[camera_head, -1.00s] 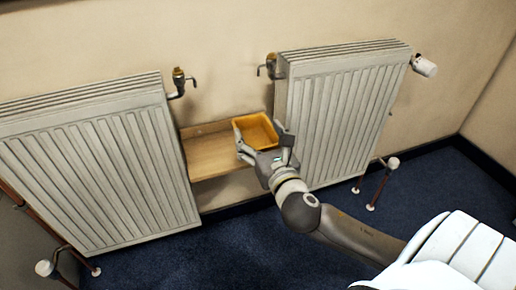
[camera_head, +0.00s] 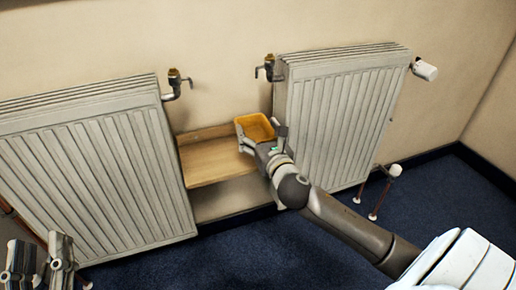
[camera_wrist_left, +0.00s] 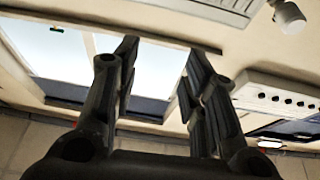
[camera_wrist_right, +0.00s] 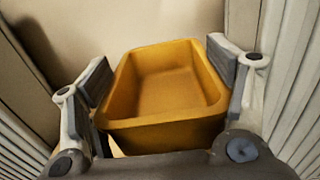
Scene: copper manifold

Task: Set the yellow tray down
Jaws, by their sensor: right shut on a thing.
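The yellow tray (camera_head: 256,130) is an empty, open-topped box at the right end of the wooden shelf (camera_head: 212,164), next to the right radiator. I cannot tell whether its base touches the shelf. My right gripper (camera_head: 263,141) is shut on the tray, with one finger on each side. In the right wrist view the tray (camera_wrist_right: 165,85) sits upright between the pads. My left gripper (camera_head: 40,258) is far from the tray at the lower left. In the left wrist view its fingers (camera_wrist_left: 155,80) are apart with nothing between them.
The left radiator (camera_head: 95,175) and the right radiator (camera_head: 340,120) flank the shelf. Valves (camera_head: 176,82) stick out near their inner tops. The left part of the shelf is bare. Copper pipes (camera_head: 380,200) rise from the blue floor at right.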

